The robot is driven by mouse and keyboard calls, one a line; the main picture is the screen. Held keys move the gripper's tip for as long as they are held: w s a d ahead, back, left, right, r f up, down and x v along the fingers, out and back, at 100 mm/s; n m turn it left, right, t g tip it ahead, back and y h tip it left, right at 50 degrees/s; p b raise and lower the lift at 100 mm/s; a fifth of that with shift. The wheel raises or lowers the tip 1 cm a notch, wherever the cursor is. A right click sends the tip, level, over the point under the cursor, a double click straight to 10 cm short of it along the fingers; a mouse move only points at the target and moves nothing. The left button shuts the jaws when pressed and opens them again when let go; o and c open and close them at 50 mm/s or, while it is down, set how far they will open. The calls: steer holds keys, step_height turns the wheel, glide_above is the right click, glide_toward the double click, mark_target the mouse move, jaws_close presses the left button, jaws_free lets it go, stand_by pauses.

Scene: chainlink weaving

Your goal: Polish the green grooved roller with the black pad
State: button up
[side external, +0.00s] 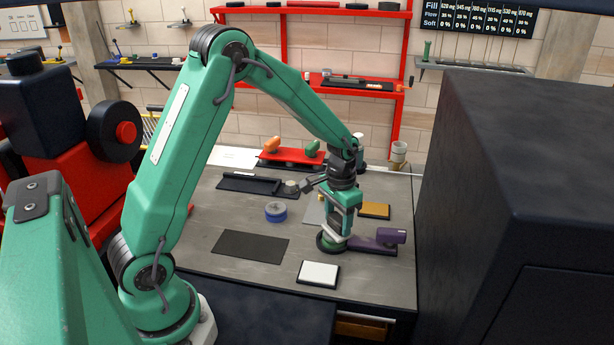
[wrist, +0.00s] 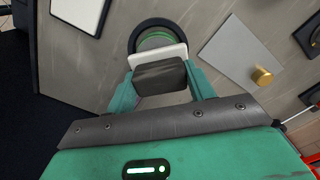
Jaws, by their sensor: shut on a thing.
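My gripper (side external: 340,226) is shut on a dark block with a white slab on its far side; the dark block (wrist: 160,76) shows between the fingers in the wrist view, with the white slab (wrist: 157,54) beyond it. I take this for the pad. Just beyond it is a round dark holder with a green ringed part (wrist: 157,37), seen from above, probably the green grooved roller. In the side view the round part (side external: 328,245) stands on the bench under my gripper. The slab overlaps its near edge in the wrist view; I cannot tell whether they touch.
A purple fixture (side external: 390,238) stands close right of the round part. A white pad with dark rim (side external: 319,273) lies in front, a black mat (side external: 250,246) and blue ring (side external: 276,211) left. A grey plate (wrist: 235,50) is nearby. A red rack (side external: 288,158) stands behind.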

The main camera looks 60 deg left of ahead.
steer(key=shift+w, duration=0.85)
steer(key=shift+w+r, duration=0.2)
step_height(320, 180, up, 8)
steer(key=shift+f, duration=0.15)
